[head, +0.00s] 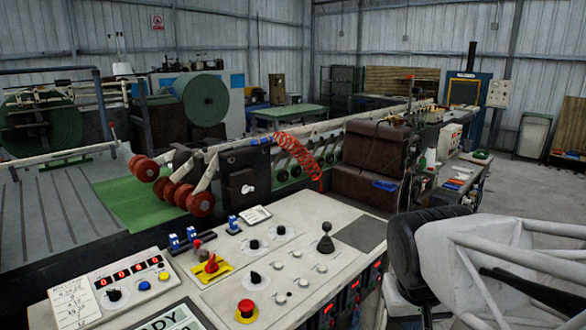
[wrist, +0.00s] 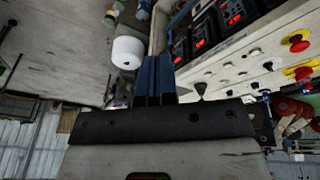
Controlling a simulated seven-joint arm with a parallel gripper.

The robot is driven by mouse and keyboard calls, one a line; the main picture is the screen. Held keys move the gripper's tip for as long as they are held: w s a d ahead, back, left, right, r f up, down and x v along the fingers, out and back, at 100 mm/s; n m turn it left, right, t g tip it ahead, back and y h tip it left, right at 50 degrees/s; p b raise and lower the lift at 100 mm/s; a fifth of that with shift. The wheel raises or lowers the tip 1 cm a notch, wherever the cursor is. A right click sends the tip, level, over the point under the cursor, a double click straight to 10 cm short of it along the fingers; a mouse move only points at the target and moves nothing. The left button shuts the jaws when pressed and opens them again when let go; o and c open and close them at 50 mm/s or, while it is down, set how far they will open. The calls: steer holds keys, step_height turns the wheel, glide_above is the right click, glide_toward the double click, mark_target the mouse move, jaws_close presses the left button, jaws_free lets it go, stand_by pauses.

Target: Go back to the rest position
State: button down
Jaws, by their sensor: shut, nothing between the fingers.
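My gripper (wrist: 153,62) shows in the wrist view as two dark blue fingers side by side, shut with nothing between them. The fingers stick out from a dark bar across the lower middle. The control console (head: 300,235) fills the front of the head view, with a black joystick (head: 326,240) and a red mushroom button (head: 246,309). In the wrist view the console's pale panel (wrist: 233,72) lies to the right of my fingers, apart from them as far as I can tell. I cannot make out my fingertips in the head view.
A white spool (wrist: 128,52) stands left of my fingers in the wrist view. Behind the console in the head view are a machine with red rollers (head: 201,203), a stack of brown sacks (head: 368,150) and a coiled red hose (head: 297,147).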

steer(key=shift+y, duration=0.5)
steer(key=s, duration=0.2)
steer(key=s+f, duration=0.1)
steer(key=s, duration=0.1)
steer(key=shift+s+a, duration=0.15)
steer(key=shift+s, duration=0.15)
